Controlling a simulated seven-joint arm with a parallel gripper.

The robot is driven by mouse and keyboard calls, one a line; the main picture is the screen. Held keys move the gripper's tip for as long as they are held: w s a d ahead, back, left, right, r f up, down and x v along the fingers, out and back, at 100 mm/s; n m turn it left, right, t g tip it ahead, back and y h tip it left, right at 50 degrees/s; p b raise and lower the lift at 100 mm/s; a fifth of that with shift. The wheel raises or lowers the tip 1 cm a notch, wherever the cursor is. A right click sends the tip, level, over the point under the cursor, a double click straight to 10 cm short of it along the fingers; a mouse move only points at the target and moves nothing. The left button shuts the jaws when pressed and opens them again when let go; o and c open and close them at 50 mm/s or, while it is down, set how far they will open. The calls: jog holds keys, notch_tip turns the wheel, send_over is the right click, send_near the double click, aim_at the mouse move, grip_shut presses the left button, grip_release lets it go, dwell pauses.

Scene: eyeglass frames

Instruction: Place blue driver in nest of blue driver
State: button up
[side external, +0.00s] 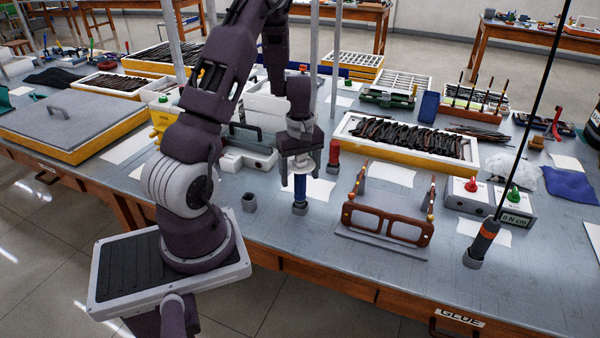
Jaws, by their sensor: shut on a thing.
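The blue driver (300,187) is upright below my gripper (300,168), left of the brown eyeglass frame. My gripper points down and is shut on its upper part. The driver's lower end is at a small dark block (300,208) on the grey table; I cannot tell whether it is seated in it or just above. A small grey, empty-looking nest (249,202) stands to the left, apart from the driver. Neither holder shows a readable label, so I cannot tell which is the blue driver's nest.
A red driver (333,153) stands close behind the gripper. The brown eyeglass frame (388,224) rests on a stand to the right. A black and orange driver (484,240) stands at far right. A grey-lidded box (72,118) is at left. Table is clear before the blue driver.

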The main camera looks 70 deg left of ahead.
jog(key=shift+f, duration=0.6)
jog(key=o, duration=1.8)
jog(key=shift+c, duration=0.2)
notch_tip(320, 180, up, 7)
jog(key=shift+r, duration=0.1)
